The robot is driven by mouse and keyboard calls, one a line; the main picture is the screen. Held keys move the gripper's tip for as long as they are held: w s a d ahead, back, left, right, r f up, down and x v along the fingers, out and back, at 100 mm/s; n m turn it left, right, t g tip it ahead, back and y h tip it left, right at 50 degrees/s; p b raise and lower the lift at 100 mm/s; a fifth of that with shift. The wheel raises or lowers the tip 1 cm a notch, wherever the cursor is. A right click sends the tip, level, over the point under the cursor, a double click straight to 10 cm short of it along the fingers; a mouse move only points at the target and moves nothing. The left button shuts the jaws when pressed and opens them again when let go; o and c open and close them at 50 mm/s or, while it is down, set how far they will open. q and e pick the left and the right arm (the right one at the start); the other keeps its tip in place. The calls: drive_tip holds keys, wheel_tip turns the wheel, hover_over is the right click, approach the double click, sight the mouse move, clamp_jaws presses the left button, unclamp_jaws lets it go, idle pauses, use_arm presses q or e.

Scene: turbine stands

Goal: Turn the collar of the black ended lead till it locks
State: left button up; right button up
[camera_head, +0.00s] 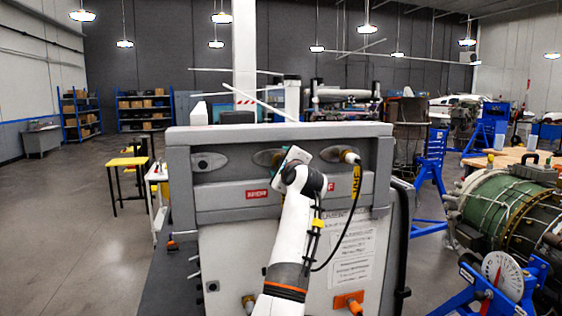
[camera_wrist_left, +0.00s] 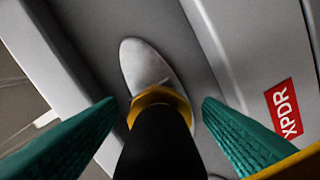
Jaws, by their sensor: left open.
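In the left wrist view, a lead with a black end (camera_wrist_left: 160,150) and a yellow collar (camera_wrist_left: 158,97) sits at an oval metal socket plate (camera_wrist_left: 146,64) on a grey panel. Whether the collar is locked cannot be told. My left gripper (camera_wrist_left: 158,108) is open, with a green finger on each side of the black end and gaps at the fingertips. In the head view, my left gripper (camera_head: 282,158) is at the middle socket plate (camera_head: 262,157) and hides most of its connector. My right gripper is not in view.
The grey cabinet (camera_head: 180,200) has a bare left socket plate (camera_head: 208,161) and a right connector (camera_head: 350,157) with a hanging black cable (camera_head: 345,240). A red XPDR label (camera_wrist_left: 284,107) is beside the lead. A green turbine (camera_head: 497,210) on a blue stand is at right.

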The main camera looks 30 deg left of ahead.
use_arm(q)
drive_tip(key=shift+w+a, duration=0.1)
drive_tip(key=shift+a, duration=0.15)
drive_tip(key=shift+d, duration=0.1)
idle(0.4)
drive_tip(key=c, duration=0.8)
drive_tip(key=o, duration=0.8)
drive_tip(key=shift+s+d+f+b, duration=0.1)
drive_tip(key=shift+s+d+b, duration=0.15)
drive_tip(key=shift+b, duration=0.15)
drive_tip(key=b+v, duration=0.4)
drive_tip(key=v, duration=0.7)
drive_tip(key=shift+b, duration=0.35)
